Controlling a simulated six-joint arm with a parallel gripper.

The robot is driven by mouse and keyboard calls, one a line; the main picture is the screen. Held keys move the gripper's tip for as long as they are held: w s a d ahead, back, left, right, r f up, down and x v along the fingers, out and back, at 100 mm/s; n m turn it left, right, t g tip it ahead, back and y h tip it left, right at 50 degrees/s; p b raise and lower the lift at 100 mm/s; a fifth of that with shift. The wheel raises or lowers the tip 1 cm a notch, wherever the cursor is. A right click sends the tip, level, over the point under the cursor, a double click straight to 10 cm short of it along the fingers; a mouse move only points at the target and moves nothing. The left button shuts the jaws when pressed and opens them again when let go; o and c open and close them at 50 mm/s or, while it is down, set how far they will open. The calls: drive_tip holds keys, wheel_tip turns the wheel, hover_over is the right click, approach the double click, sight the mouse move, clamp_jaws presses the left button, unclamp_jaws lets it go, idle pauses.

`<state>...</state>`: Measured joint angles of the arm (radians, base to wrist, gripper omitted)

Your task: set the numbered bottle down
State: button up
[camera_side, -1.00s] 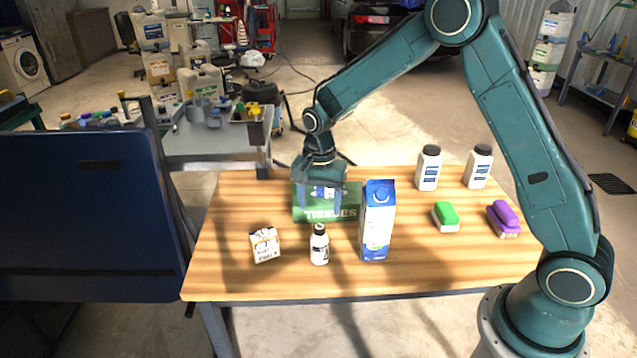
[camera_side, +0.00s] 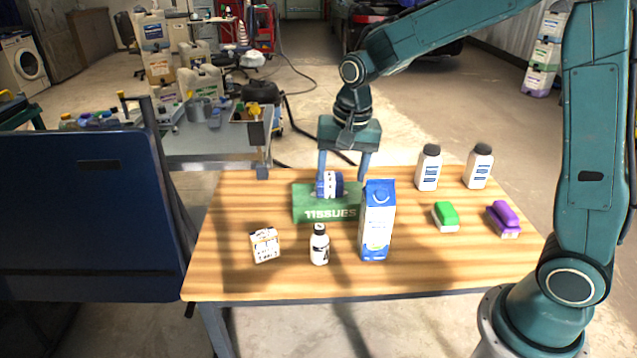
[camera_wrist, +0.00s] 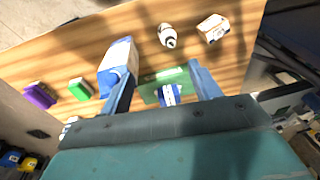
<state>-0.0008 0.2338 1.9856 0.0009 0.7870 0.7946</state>
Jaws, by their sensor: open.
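A blue-and-white cylindrical bottle (camera_side: 329,184) with dark marks shows at the top of the green tissue box (camera_side: 330,212) in the side view. The bottle also shows in the wrist view (camera_wrist: 169,95), against the green box (camera_wrist: 180,77). My gripper (camera_side: 343,177) is open, its fingers apart above and around the bottle's place, with nothing held. In the wrist view, my gripper (camera_wrist: 160,70) has the bottle visible between its spread fingers.
A blue-and-white carton (camera_side: 377,225) stands close at the box's right. A small white bottle (camera_side: 319,245) and a small box (camera_side: 265,245) stand in front. Green (camera_side: 446,216) and purple (camera_side: 503,219) brushes and two white bottles (camera_side: 429,170) (camera_side: 478,169) are right. The table's front edge is clear.

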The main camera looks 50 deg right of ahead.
drive_tip(key=s+r+n+t, duration=0.2)
drive_tip(key=s+r+n, duration=0.2)
drive_tip(key=s, duration=0.7)
drive_tip(key=s+r+n+t, duration=0.2)
drive_tip(key=s+r+n, duration=0.3)
drive_tip(key=s, duration=0.7)
drive_tip(key=shift+r, duration=0.4)
drive_tip(key=shift+w, duration=0.1)
